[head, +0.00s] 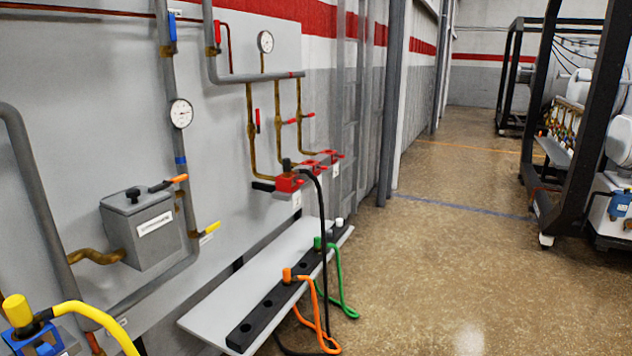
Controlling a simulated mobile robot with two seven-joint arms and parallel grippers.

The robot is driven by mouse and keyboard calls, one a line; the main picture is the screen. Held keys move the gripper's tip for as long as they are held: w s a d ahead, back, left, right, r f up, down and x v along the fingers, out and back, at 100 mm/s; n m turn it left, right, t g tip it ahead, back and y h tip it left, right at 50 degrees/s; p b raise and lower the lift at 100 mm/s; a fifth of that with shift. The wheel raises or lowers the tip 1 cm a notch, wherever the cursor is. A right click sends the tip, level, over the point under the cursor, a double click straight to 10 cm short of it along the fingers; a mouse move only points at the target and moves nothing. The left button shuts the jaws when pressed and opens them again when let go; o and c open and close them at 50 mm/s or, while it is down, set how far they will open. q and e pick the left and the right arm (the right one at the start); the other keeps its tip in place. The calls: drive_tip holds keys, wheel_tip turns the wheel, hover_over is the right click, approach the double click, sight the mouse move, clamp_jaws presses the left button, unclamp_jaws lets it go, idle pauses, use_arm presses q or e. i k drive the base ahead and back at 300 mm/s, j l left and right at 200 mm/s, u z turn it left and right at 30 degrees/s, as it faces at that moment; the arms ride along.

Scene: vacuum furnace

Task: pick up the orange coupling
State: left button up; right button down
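The orange coupling (288,275) stands upright in a black rack (246,333) that lies along a grey shelf (208,316) below the wall panel. An orange hose (316,302) runs from it over the shelf's front edge and loops down to the right. Empty round holes show in the rack on the near side of the coupling. Neither of my grippers is in the head view.
A green coupling (317,243) with a green hose (338,280) stands farther along the rack. A black hose (323,215) hangs from a red block (288,182) and passes close behind the orange coupling. A yellow hose (95,308) is at lower left.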

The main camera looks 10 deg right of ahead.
sight(286, 271)
drive_tip(key=i+l+u, duration=0.25)
drive_tip(key=i+l, duration=0.35)
drive_tip(key=i, duration=0.3)
drive_tip(key=i+l+u, duration=0.25)
drive_tip(key=i+l, duration=0.55)
drive_tip(key=i+l+u, duration=0.25)
drive_tip(key=i+l, duration=0.6)
drive_tip(key=l, duration=0.15)
